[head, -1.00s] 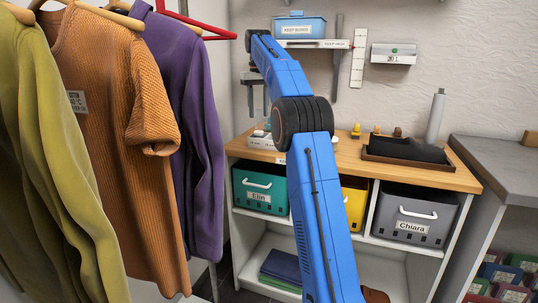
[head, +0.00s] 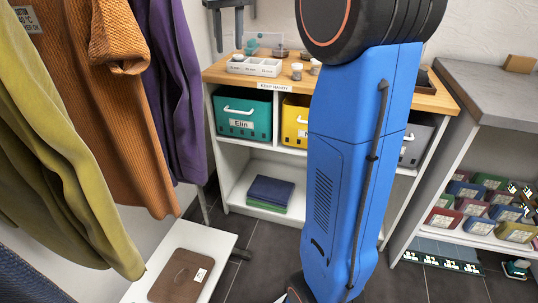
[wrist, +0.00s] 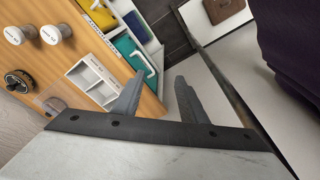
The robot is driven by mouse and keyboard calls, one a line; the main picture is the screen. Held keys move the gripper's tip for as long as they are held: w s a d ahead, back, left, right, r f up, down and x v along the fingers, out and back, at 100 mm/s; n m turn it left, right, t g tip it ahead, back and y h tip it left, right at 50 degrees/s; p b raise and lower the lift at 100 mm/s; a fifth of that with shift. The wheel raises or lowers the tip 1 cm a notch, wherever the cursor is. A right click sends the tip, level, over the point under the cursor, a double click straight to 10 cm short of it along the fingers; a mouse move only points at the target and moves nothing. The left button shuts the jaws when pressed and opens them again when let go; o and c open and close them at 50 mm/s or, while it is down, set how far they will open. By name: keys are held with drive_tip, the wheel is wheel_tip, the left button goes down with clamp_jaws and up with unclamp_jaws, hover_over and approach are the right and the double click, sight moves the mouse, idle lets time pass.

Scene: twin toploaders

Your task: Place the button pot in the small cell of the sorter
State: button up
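The sorter, a white tray with several cells (head: 253,67), sits on the wooden top, left of two small white pots (head: 297,71) and (head: 316,67). The wrist view also shows the sorter (wrist: 92,82) and both pots (wrist: 14,34) and (wrist: 50,34). The pots' labels are too small to read, so I cannot tell which is the button pot. A dark round pot (wrist: 18,82) stands near them. My gripper (wrist: 160,76) is open and empty, with its fingers apart above the left end of the top. It shows at the head view's upper edge (head: 228,38).
A teal bin labelled Elin (head: 243,118), a yellow bin (head: 294,125) and a grey bin (head: 416,143) fill the shelf below. Hanging clothes (head: 95,110) stand at the left. A white bench (head: 215,245) is in front. My blue arm hides part of the top.

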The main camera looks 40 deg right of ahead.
drive_tip(key=s+a+f+t, duration=0.1)
drive_tip(key=s+a+f, duration=0.2)
drive_tip(key=s+f, duration=0.5)
drive_tip(key=s+a+f+t, duration=0.1)
drive_tip(key=s+a+f, duration=0.3)
drive_tip(key=s+f, duration=0.5)
drive_tip(key=s+a+f+t, duration=0.1)
drive_tip(key=s+a+f, duration=0.2)
drive_tip(key=s+f, duration=0.6)
drive_tip(key=s, duration=0.9)
drive_tip(key=shift+a+f+n, duration=0.15)
drive_tip(key=shift+f+n, duration=0.1)
drive_tip(key=shift+n, duration=0.15)
